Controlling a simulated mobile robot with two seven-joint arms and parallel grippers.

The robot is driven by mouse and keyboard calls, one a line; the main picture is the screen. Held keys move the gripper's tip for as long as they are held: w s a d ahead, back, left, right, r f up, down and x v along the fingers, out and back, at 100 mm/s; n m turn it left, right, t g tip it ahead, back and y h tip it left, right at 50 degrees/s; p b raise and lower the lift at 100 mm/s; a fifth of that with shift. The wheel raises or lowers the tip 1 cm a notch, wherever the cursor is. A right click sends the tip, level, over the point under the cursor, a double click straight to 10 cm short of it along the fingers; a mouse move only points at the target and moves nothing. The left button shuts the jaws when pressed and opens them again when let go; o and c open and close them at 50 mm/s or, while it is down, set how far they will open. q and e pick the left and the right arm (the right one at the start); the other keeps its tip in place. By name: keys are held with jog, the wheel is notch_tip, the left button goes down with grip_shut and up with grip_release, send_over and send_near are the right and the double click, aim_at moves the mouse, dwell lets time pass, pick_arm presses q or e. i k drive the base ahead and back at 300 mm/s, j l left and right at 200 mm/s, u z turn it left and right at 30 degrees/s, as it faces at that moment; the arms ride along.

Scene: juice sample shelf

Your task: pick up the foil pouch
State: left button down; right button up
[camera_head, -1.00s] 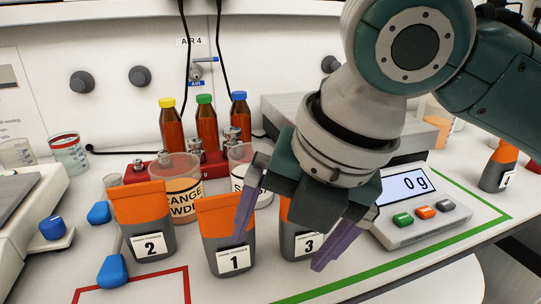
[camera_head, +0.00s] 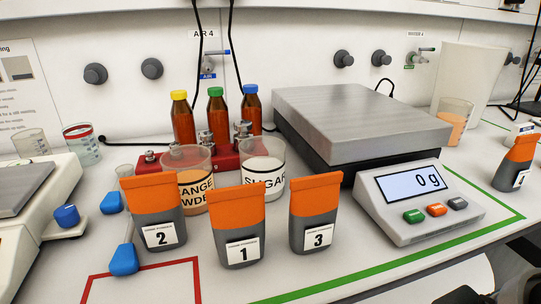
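Several foil pouches with orange tops, grey bodies and white number labels stand upright on the white bench. Pouch 2 (camera_head: 155,212) is at the left, pouch 1 (camera_head: 238,224) in the middle and pouch 3 (camera_head: 315,213) to its right. Another similar pouch (camera_head: 514,163) stands at the far right edge, its label partly hidden from view. The task does not say which pouch.
A scale with a steel plate (camera_head: 361,118) and a display unit (camera_head: 417,203) reading 0 g stand right of the pouches. Behind them are an orange powder beaker (camera_head: 190,184), a sugar beaker (camera_head: 262,172) and brown bottles (camera_head: 218,120). Blue-handled scoops (camera_head: 124,260) lie left.

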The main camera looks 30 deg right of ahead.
aim_at(238, 214)
jog(key=i+l+u, duration=0.15)
jog(key=l+u, duration=0.2)
jog(key=i+l+u, duration=0.1)
jog(key=l+u, duration=0.25)
jog(key=l, duration=0.2)
